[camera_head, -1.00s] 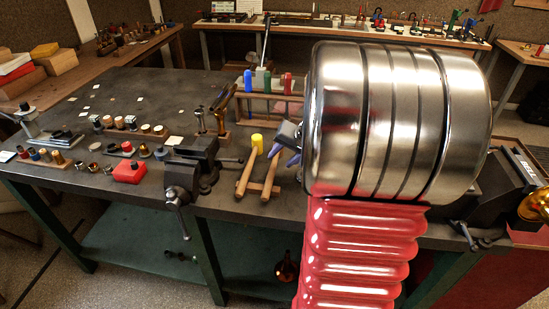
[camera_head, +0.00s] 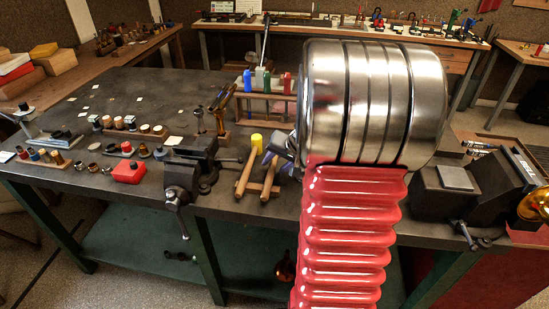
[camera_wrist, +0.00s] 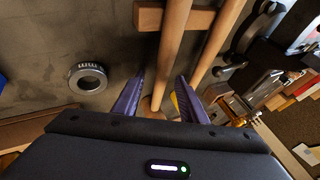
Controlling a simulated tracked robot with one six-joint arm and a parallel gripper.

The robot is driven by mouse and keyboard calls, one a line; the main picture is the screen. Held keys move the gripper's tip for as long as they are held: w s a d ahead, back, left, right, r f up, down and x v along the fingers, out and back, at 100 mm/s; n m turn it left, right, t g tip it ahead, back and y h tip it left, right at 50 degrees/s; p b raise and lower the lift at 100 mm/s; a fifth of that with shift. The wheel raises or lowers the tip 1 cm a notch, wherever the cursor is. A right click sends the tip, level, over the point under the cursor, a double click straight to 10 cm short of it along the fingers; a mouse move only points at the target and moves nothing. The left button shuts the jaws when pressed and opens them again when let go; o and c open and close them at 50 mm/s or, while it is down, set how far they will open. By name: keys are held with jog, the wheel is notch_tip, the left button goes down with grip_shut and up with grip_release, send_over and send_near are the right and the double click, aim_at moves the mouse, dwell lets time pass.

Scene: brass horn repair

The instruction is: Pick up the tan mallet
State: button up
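The tan mallet lies on a low wooden rest; its handle (camera_head: 270,182) shows in the head view, its head hidden behind my gripper (camera_head: 270,150). In the wrist view its handle (camera_wrist: 172,50) runs down to a tan end (camera_wrist: 151,107) in the gap between the purple fingers of my gripper (camera_wrist: 160,80). The fingers are apart, one on each side. I cannot tell how high they are above the mallet. A yellow-headed mallet (camera_head: 257,140) lies beside it on the left; its handle shows at the right in the wrist view (camera_wrist: 222,42).
A dark vise (camera_head: 187,165) stands left of the mallets. Behind them is a wooden rack with blue, white and red-handled tools (camera_head: 267,82). A grey ring (camera_wrist: 88,78) lies near the mallets in the wrist view. A grey block (camera_head: 455,178) sits to the right.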

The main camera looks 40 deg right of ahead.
jog(key=shift+c, duration=0.5)
grip_shut()
